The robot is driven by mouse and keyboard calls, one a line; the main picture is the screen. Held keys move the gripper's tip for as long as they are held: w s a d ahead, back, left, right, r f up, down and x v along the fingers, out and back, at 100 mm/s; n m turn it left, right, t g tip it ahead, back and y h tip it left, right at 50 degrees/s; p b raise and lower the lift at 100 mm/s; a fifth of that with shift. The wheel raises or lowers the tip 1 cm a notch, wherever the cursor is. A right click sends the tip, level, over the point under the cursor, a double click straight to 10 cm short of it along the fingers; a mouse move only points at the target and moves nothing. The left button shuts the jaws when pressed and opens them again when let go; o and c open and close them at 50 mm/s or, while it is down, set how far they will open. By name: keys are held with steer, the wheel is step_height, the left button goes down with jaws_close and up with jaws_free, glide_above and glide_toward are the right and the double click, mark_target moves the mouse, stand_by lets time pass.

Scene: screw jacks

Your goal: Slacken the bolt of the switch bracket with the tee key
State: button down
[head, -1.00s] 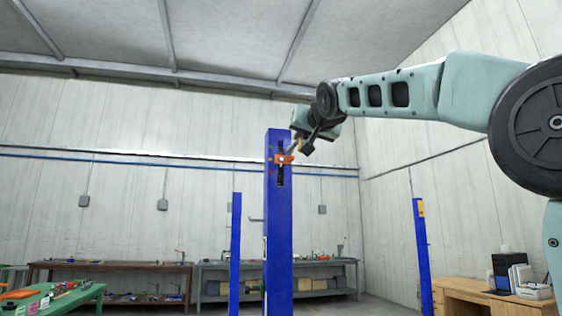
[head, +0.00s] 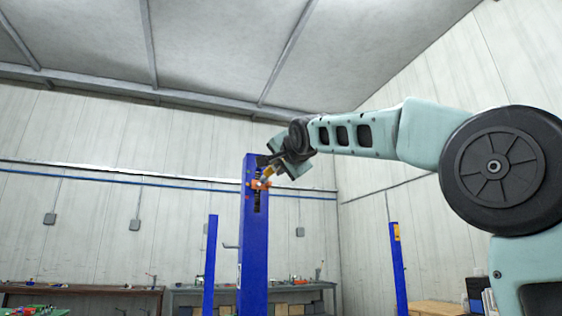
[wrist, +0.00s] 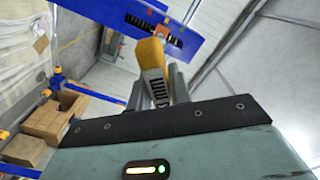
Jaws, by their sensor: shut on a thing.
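The switch bracket (head: 260,184) is a small orange piece on the slotted front of a tall blue column (head: 253,245). My gripper (head: 271,170) is at the upper right of the bracket, close to it. In the wrist view my gripper (wrist: 163,88) is shut on a yellow-orange handle (wrist: 151,58), which I take to be the tee key. The handle points toward the blue column (wrist: 125,18) and its dark slot. The key's far end and the bolt are too small or hidden, so I cannot tell whether they touch.
Thinner blue posts stand left (head: 210,265) and right (head: 396,265) of the column. A workbench (head: 180,295) with tools runs along the back wall. Cardboard boxes (wrist: 45,122) show at the left of the wrist view. The air around my arm is clear.

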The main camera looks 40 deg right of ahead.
steer(key=p+x, duration=0.2)
steer(key=x, duration=0.3)
steer(key=shift+w+r, duration=0.1)
steer(key=shift+r, duration=0.05)
steer(key=shift+a+f+m+b, duration=0.1)
steer(key=shift+f+m+b, duration=0.25)
steer(key=shift+m+b, duration=0.5)
steer(key=m+b, duration=0.2)
steer(key=m, duration=0.1)
steer(key=shift+m, duration=0.25)
steer(key=m, duration=0.1)
steer(key=m+b, duration=0.1)
steer(key=shift+s+r+m, duration=0.2)
steer(key=shift+r+m, duration=0.05)
steer(key=shift+m, duration=0.05)
steer(key=shift+p+x, duration=0.4)
steer(key=shift+x, duration=0.4)
